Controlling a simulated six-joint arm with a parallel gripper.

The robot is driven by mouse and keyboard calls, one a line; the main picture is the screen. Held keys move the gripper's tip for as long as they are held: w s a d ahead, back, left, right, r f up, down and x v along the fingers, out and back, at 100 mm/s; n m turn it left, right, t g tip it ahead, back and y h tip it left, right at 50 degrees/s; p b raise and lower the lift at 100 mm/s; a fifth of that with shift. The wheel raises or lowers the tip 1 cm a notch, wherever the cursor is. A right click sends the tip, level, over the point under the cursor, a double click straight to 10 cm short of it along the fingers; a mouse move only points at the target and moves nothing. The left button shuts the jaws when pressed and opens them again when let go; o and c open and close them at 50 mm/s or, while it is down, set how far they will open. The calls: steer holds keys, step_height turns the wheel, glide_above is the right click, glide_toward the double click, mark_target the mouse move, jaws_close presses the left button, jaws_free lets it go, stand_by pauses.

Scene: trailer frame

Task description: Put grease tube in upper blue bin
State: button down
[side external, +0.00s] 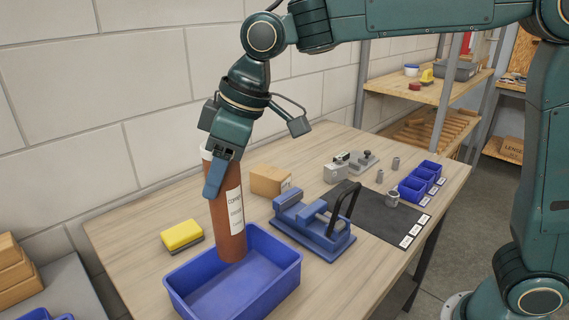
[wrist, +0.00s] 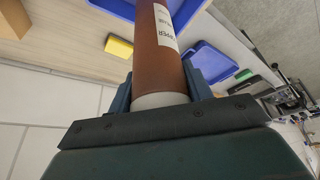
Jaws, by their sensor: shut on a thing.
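The grease tube (side external: 227,205) is a reddish-brown cylinder with a white label and a pale cap at its top. My gripper (side external: 216,178) is shut on it near the capped end and holds it nearly upright, slightly tilted. The wrist view shows the tube (wrist: 158,50) between my two fingers (wrist: 160,88). The large blue bin (side external: 202,302) sits on the table's near edge. The tube's lower end shows against the bin's inside, past the back rim; I cannot tell whether it touches the floor. The bin looks empty otherwise. Another blue bin (side external: 45,316) shows partly at the lower left, on a lower surface.
A yellow sponge (side external: 182,235) lies left of the large bin. A blue vise (side external: 313,228) stands close on its right. A cardboard box (side external: 270,181) is behind. Small blue bins (side external: 420,183) and a dark mat (side external: 385,217) lie farther right. The wall runs behind the table.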

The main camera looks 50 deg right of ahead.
mark_target(226, 231)
step_height(226, 231, down, 8)
steer(key=shift+r, duration=0.25)
steer(key=shift+f, duration=2.25)
steer(key=c, duration=0.6)
jaws_free()
steer(key=shift+f, duration=0.1)
steer(key=v, duration=1.2)
steer(key=shift+r, duration=0.2)
